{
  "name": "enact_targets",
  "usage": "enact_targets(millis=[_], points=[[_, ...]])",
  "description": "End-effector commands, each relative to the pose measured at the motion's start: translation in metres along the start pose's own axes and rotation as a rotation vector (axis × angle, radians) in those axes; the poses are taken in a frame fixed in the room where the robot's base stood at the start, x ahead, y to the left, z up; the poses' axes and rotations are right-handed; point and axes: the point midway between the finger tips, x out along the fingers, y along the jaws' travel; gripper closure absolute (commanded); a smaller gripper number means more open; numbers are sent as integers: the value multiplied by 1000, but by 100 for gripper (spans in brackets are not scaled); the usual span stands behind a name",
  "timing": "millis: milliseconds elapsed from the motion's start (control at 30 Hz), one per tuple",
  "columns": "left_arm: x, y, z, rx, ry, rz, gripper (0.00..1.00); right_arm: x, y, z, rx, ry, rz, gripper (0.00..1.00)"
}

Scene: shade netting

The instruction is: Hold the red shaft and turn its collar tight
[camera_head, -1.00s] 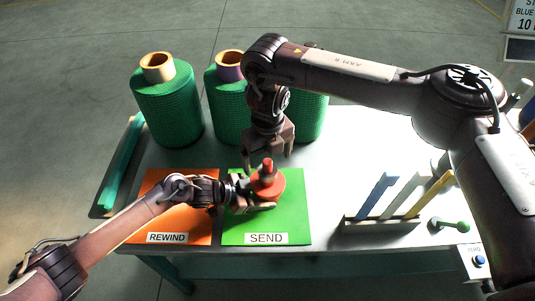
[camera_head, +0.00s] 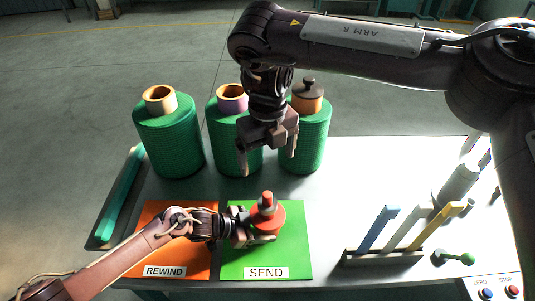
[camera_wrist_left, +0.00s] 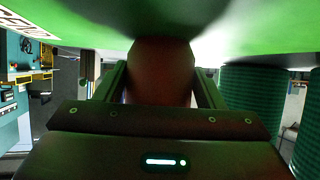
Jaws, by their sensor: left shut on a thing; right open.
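The red shaft (camera_head: 267,196) stands over the green SEND mat (camera_head: 295,262), with a wide red disc (camera_head: 275,217) around its lower part. A grey band, apparently the collar (camera_head: 266,207), sits around it below the red tip. My left gripper (camera_head: 252,228) comes in from the left and is shut on the shaft low down, beside the disc. In the left wrist view the shaft (camera_wrist_left: 162,70) shows as a dark reddish body between the fingers. My right gripper (camera_head: 267,163) is open and empty above the shaft's tip, fingers pointing down, clear of it.
Several green netting rolls (camera_head: 168,140) stand along the back; the right one carries a dark knobbed cap (camera_head: 309,88). An orange REWIND mat (camera_head: 150,225) lies left. A rack (camera_head: 384,257) with blue, pale and yellow bars stands right, near a green-ended tool (camera_head: 455,258). Table between is clear.

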Motion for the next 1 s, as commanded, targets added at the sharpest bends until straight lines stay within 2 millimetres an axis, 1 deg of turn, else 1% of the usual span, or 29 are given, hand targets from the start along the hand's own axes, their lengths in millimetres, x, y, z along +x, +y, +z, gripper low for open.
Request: enact_targets(millis=[100, 133, 300, 567, 667, 767, 1000], points=[[0, 0, 3, -1, -6, -2, 74, 0, 0, 0, 0, 0, 0, 10], [0, 0, 3, -1, -6, -2, 33, 0, 0, 0, 0, 0, 0, 10], [0, 0, 2, -1, -4, -1, 12, 0, 0, 0, 0, 0, 0, 10], [0, 0, 0, 0, -1, 0, 12, 0, 0, 0, 0, 0, 0, 10], [-6, 0, 1, 0, -1, -1, 12, 0, 0, 0, 0, 0, 0, 10], [-20, -1, 1, -1, -2, -2, 12, 0, 0, 0, 0, 0, 0, 10], [-72, 0, 3, 0, -6, -2, 12, 0, 0, 0, 0, 0, 0, 10]])
